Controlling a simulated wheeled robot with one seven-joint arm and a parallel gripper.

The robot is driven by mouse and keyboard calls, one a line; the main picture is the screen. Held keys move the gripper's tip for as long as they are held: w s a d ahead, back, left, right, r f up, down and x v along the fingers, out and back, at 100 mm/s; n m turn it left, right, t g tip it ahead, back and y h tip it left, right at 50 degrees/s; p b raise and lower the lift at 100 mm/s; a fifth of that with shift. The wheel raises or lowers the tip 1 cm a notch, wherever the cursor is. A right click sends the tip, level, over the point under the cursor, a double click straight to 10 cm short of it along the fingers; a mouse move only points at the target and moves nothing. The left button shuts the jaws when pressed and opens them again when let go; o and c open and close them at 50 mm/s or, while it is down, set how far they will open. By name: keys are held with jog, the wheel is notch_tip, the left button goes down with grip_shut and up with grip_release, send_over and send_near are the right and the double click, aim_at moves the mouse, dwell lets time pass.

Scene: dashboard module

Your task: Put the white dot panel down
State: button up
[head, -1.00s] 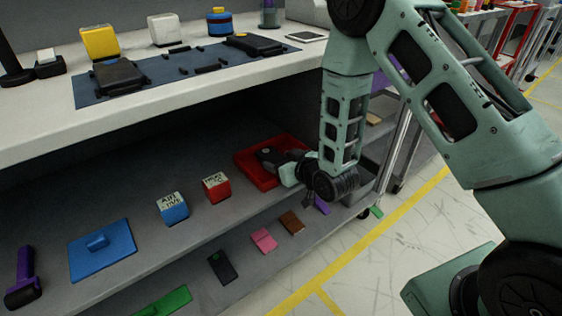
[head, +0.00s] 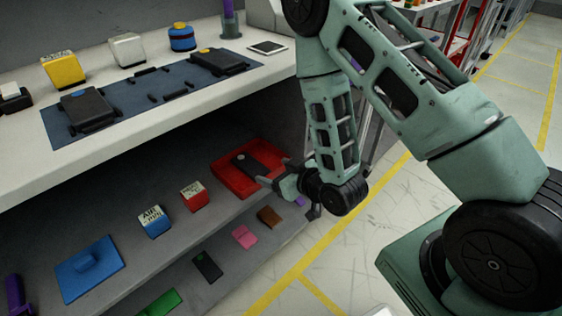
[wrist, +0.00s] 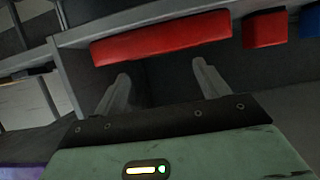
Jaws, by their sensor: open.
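The white dot panel, a dark slab with a pale dot near its far end (head: 246,162), lies in the red tray (head: 226,181) on the lower shelf in the head view. My gripper (head: 275,173) is open at the tray's front right side, with its fingers near the panel's near end. In the wrist view, my two fingers (wrist: 160,85) stand wide apart with nothing seen between them. The red tray's side (wrist: 160,38) shows beyond them. I cannot see the panel in the wrist view, nor tell whether a finger touches it.
A red block (head: 194,196) and a blue block (head: 154,221) sit left of the tray, with a blue panel (head: 88,268) further left. The worktop (head: 140,128) overhangs the shelf. Several small flat pieces lie on a lower level.

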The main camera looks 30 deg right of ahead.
jog(key=s+a+r+n+g+p, duration=0.2)
jog(key=s+a+r+g, duration=0.3)
jog(key=a+r+g, duration=0.35)
jog(key=s+r+n+g+h, duration=0.1)
jog(key=s+r+g, duration=0.1)
jog(key=s+r, duration=0.4)
jog(key=s+r+n+g+h, duration=0.1)
jog(key=s+r, duration=0.5)
jog(key=s, duration=0.7)
jog(key=shift+s+a+r+g+h, duration=0.2)
jog(key=shift+a+g+h, duration=0.15)
jog(key=shift+g+h, duration=0.4)
jog(key=shift+r, duration=0.1)
notch_tip(320, 180, up, 19)
jog(key=p, duration=1.9)
jog(key=shift+r+p, duration=0.2)
jog(key=shift+p, duration=0.1)
